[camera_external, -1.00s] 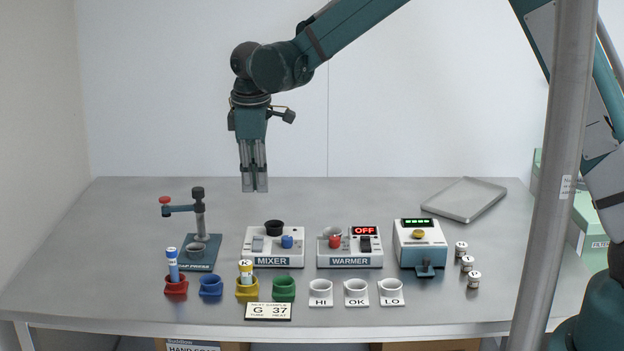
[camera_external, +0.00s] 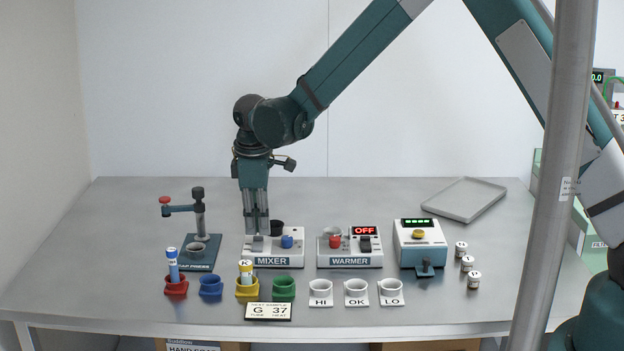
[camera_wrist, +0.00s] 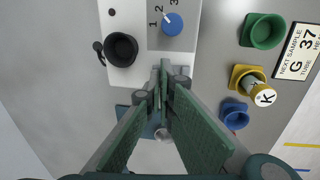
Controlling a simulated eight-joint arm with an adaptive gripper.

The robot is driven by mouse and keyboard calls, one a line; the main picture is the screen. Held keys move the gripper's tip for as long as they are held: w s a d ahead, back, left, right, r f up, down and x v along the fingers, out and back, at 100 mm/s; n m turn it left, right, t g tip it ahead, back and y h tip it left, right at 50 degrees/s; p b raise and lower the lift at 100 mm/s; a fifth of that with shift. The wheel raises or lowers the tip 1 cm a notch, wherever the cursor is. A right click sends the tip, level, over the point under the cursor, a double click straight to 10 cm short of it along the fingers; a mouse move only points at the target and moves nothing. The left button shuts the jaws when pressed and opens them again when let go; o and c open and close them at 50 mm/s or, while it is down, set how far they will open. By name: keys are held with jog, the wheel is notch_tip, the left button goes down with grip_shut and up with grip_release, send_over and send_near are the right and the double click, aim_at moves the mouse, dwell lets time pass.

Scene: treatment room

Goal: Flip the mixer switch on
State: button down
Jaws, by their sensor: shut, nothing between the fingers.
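The white mixer (camera_external: 273,261) stands on the table with its name plate to the front. It has a black cup and a blue knob (camera_external: 287,241). Its grey switch (camera_external: 257,243) is at the left of the top, partly hidden by my gripper, and I cannot tell how it is set. My gripper (camera_external: 257,232) is shut and empty, pointing down, its tips at or just above the switch; contact is not clear. In the wrist view the shut fingertips (camera_wrist: 162,68) cover the mixer's edge near the blue knob (camera_wrist: 173,24) and black cup (camera_wrist: 121,49).
The warmer (camera_external: 349,247), showing OFF, stands right of the mixer. The cap press (camera_external: 199,250) stands close on the left. Coloured holders, two with tubes, and a sign (camera_external: 268,311) reading G 37 stand in front. A device with a yellow knob (camera_external: 417,234) is farther right.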

aim_at(259, 237)
jog(key=shift+w+f, duration=0.1)
jog(key=shift+f, duration=0.45)
jog(key=shift+f, duration=0.1)
jog(key=shift+w+f+g+b, duration=0.3)
jog(key=shift+f+g+b, duration=0.2)
jog(key=shift+b, duration=0.1)
jog(key=shift+s+r, duration=0.1)
jog(key=shift+r, duration=0.05)
jog(key=shift+s+r, duration=0.2)
jog(key=shift+s, duration=0.45)
jog(key=shift+s, duration=0.1)
notch_tip(259, 237, up, 14)
jog(key=w+p, duration=0.1)
jog(key=w, duration=0.1)
dwell(0.5)
